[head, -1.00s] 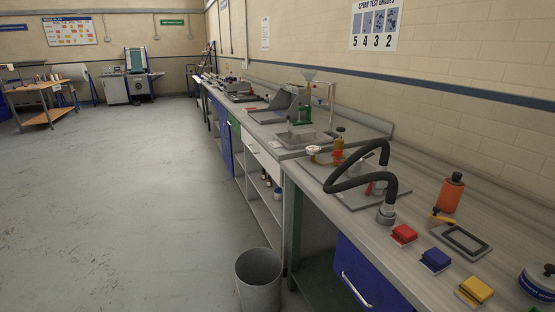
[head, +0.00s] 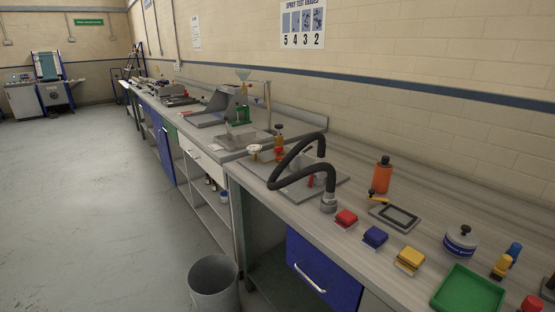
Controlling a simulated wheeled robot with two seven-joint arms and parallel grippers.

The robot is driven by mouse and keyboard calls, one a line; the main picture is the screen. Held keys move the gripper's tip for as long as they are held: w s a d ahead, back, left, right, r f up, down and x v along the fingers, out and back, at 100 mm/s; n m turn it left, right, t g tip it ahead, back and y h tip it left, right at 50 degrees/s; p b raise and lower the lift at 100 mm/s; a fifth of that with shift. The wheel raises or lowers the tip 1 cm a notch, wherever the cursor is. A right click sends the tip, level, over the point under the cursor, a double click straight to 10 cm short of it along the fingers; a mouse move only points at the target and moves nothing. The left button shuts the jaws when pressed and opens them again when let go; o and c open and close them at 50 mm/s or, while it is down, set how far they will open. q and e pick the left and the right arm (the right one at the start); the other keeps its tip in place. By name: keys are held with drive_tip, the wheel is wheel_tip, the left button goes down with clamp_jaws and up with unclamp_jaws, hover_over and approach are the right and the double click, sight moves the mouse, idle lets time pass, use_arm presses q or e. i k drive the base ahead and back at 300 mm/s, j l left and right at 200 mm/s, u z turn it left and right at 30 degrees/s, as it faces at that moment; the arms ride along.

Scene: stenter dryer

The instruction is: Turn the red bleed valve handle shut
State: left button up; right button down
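A grey plate (head: 262,177) on the bench carries a fitting with a black hose (head: 283,161), a white round gauge-like part (head: 254,150) and an upright amber and red piece (head: 279,147). A small red upright part (head: 311,181) shows beneath the hose loop. It may be the red bleed valve handle, but it is too small and partly covered to be sure, and its turn position cannot be told. Neither of my grippers is in view.
Red (head: 346,218), blue (head: 375,236) and yellow (head: 410,258) blocks line the bench's front edge. An orange bottle (head: 381,176), a dark frame (head: 396,215), a white pot (head: 460,241) and a green tray (head: 468,290) stand to the right. A grey bin (head: 213,283) is on the floor. The floor at left is open.

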sight(279, 150)
drive_tip(key=i+j+z, duration=0.95)
drive_tip(key=j, duration=0.2)
drive_tip(key=k+l, duration=0.05)
